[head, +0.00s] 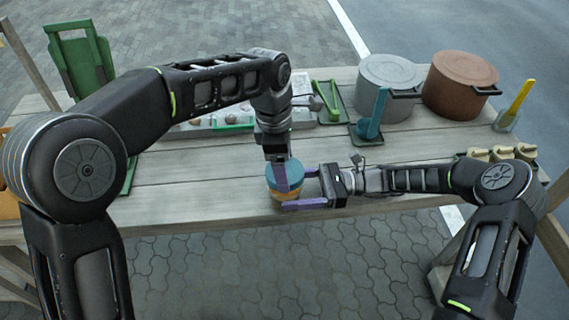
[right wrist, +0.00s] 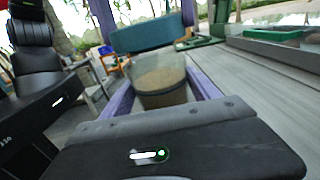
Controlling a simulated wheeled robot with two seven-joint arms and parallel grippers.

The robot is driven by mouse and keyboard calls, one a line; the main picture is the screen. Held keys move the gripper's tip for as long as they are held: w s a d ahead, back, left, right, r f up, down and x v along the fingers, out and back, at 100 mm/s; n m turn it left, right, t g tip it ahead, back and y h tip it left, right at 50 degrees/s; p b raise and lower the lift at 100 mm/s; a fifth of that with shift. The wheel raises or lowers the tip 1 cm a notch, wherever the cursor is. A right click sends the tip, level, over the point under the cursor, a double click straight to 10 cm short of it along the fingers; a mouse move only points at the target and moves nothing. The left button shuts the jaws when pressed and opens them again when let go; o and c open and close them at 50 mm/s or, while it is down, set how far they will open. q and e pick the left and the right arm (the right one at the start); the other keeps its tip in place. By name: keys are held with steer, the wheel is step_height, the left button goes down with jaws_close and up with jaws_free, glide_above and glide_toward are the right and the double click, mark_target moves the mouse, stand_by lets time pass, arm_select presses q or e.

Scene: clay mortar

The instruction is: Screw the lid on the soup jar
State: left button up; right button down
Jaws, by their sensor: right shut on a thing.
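The soup jar (head: 275,192), a clear jar with tan contents, is near the front edge of the table. The teal lid (head: 294,170) is at its top. My right gripper (head: 300,189) is shut on the jar from the right. My left gripper (head: 282,178) comes from above, its purple fingers on either side of the lid; I cannot tell whether they grip it.
A grey pot (head: 388,72) and a brown pot (head: 460,82) stand at the back right. A green rack (head: 80,60) is at the back left. Bare planks lie left of the jar.

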arm_select(q)
steer(key=shift+f, duration=0.8)
steer(key=shift+f, duration=0.55)
stand_by(0.4)
